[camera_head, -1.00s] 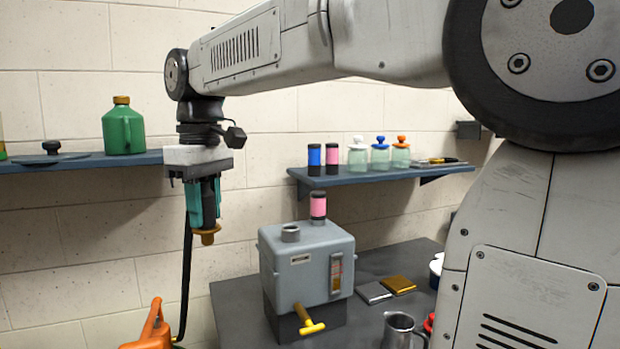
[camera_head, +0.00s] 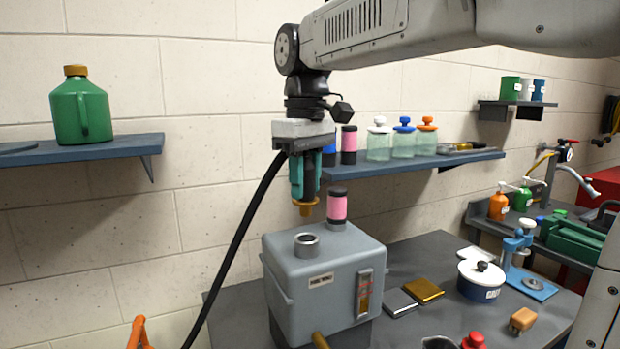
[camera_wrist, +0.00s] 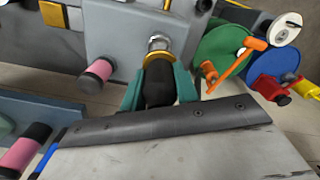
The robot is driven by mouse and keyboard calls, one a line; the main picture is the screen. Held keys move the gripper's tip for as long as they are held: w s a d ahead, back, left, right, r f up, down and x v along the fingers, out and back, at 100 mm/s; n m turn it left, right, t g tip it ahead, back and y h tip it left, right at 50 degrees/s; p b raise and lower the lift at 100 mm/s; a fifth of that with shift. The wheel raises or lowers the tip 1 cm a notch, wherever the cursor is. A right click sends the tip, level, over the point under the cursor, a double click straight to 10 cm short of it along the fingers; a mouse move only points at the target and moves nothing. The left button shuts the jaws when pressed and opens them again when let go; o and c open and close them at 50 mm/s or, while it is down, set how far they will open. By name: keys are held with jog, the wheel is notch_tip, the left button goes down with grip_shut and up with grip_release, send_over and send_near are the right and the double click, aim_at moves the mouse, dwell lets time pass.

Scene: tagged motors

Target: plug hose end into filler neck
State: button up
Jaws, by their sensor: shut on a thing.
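My gripper (camera_head: 305,188) points down with its teal fingers shut on the hose end (camera_head: 306,209), which has a dark body and a brass tip. A black hose (camera_head: 236,245) runs down left from it. The filler neck (camera_head: 307,245) is a short grey ring on top of the grey tank (camera_head: 330,270). In the head view the brass tip hangs above the neck, with a gap between them. In the wrist view the hose end (camera_wrist: 158,88) lies between the fingers, its brass ring close to the neck in the picture; the exact alignment is hard to tell.
A pink and black cylinder (camera_head: 338,206) stands on the tank just behind the neck. A blue shelf (camera_head: 415,163) with jars is behind my gripper. The dark bench (camera_head: 425,250) holds a white-lidded pot (camera_head: 481,278) and metal blocks. A green jug (camera_head: 80,108) stands on the left shelf.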

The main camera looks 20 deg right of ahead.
aim_at(306, 216)
jog(key=shift+f, duration=2.9)
jog(key=shift+f, duration=0.5)
jog(key=o, duration=1)
jog(key=shift+s, duration=0.1)
notch_tip(306, 216, up, 8)
jog(key=shift+f, duration=0.15)
